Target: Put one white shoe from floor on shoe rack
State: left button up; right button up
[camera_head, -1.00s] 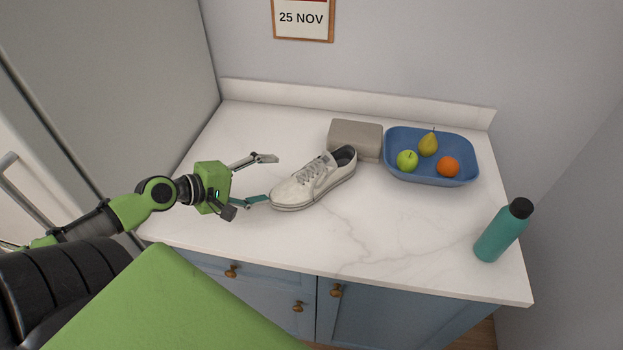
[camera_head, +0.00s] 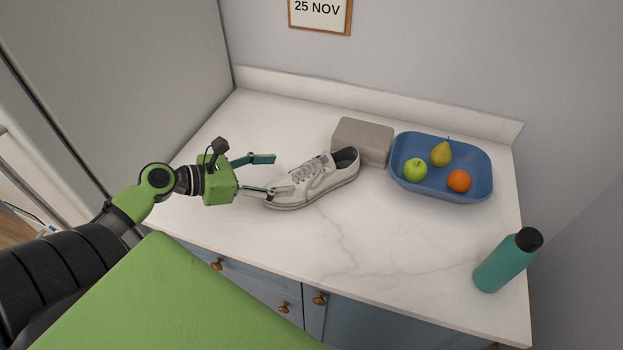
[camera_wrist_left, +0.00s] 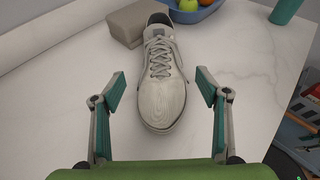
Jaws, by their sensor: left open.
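A white lace-up shoe (camera_head: 322,182) lies on its sole on the marble countertop, its toe towards my left gripper. My left gripper (camera_head: 281,174) is open at the toe end. In the head view, the grey finger overlaps the near side of the toe and the teal finger is on the far side. In the left wrist view, the shoe (camera_wrist_left: 160,85) points its toe at the gripper (camera_wrist_left: 161,88), with the toe between the spread fingers and a gap on each side. No shoe rack shows. My right gripper is not in view.
A grey-beige block (camera_head: 362,141) stands just behind the shoe's heel. A blue tray (camera_head: 440,192) with an apple, a pear and an orange is right of it. A teal bottle (camera_head: 503,264) stands near the front right. The counter's front middle (camera_head: 360,240) is clear.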

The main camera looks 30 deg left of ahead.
aim_at(298, 173)
pick_arm(q)
jog(key=x, duration=0.4)
jog(key=shift+w, duration=0.2)
jog(key=shift+w+d+f+p, duration=0.3)
jog(key=shift+w+d+p, duration=0.1)
jog(key=shift+w, duration=0.1)
jog(key=shift+w+d, duration=0.2)
jog(key=shift+w, duration=0.1)
jog(key=p+x, duration=0.1)
jog(key=x, duration=0.3)
jog(key=shift+d+f, duration=0.1)
jog(key=shift+f, duration=0.15)
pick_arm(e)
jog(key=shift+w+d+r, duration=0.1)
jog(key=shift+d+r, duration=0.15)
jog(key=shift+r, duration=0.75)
pick_arm(q)
jog(key=shift+s, duration=0.1)
jog(key=c, duration=1.6)
jog(key=shift+r, duration=0.1)
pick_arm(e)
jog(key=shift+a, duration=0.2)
pick_arm(q)
jog(key=shift+r, duration=0.1)
